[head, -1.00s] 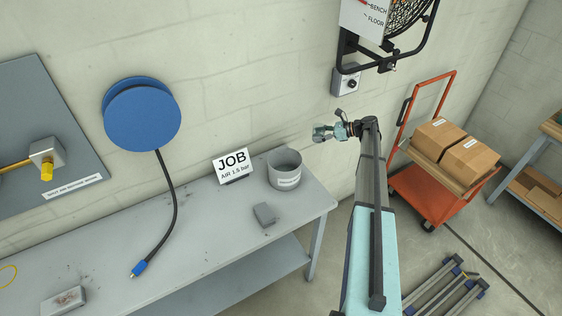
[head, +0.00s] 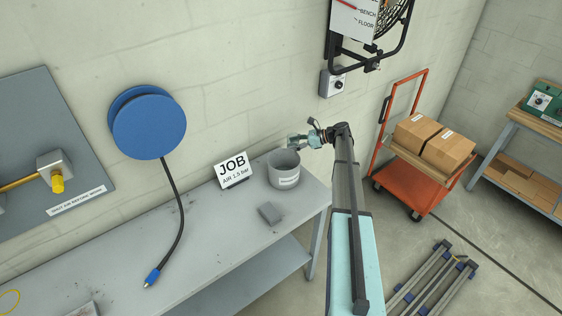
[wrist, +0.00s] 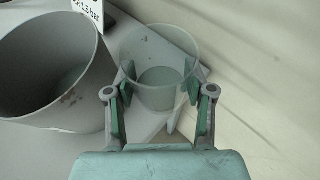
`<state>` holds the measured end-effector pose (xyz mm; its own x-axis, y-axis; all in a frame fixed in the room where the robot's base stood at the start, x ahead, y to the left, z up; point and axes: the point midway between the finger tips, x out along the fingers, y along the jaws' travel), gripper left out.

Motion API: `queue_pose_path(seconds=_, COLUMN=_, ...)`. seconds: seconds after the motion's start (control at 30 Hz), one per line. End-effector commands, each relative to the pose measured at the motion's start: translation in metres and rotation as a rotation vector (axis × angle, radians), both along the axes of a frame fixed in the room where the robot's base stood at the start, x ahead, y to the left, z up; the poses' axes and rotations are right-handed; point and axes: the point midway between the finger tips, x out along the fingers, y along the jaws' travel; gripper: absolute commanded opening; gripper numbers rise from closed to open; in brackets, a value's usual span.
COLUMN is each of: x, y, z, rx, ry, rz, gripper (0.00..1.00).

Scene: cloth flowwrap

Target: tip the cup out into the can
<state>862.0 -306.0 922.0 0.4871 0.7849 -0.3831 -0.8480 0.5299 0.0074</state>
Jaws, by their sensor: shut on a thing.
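The can (head: 285,178) is a grey open bucket with a white label, standing near the right end of the bench. In the wrist view its open mouth (wrist: 50,95) is at the left, and its inside looks bare apart from dark specks. My gripper (head: 302,141) is above and just right of the can's rim in the head view. It is shut on a clear cup (wrist: 161,50), with a green-padded finger on each side. The cup appears roughly upright, beside the can's mouth and not over its middle. Whether the cup holds anything is hard to tell.
The JOB sign (head: 233,169) stands left of the can, and a small grey block (head: 270,212) lies in front of it. A blue hose reel (head: 148,125) hangs on the wall. A control box (head: 333,83) is on the wall above my gripper. An orange trolley (head: 418,185) stands right.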

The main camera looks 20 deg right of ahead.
Motion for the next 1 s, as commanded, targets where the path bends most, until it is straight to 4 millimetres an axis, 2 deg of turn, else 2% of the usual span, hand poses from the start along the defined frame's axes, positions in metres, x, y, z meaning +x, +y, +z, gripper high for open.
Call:
queue_pose_path(seconds=0.27, x=-0.001, y=0.001, z=0.005, rx=-0.010, ry=-0.013, rz=0.002, gripper=0.13)
queue_pose_path(seconds=0.47, x=-0.005, y=0.005, z=0.023, rx=-0.054, ry=-0.058, rz=0.003, gripper=0.13)
queue_pose_path(seconds=0.7, x=-0.012, y=0.010, z=0.055, rx=-0.136, ry=-0.143, rz=0.004, gripper=0.13)
queue_pose_path(seconds=1.0, x=-0.019, y=0.018, z=0.073, rx=-0.239, ry=-0.253, rz=0.003, gripper=0.13)
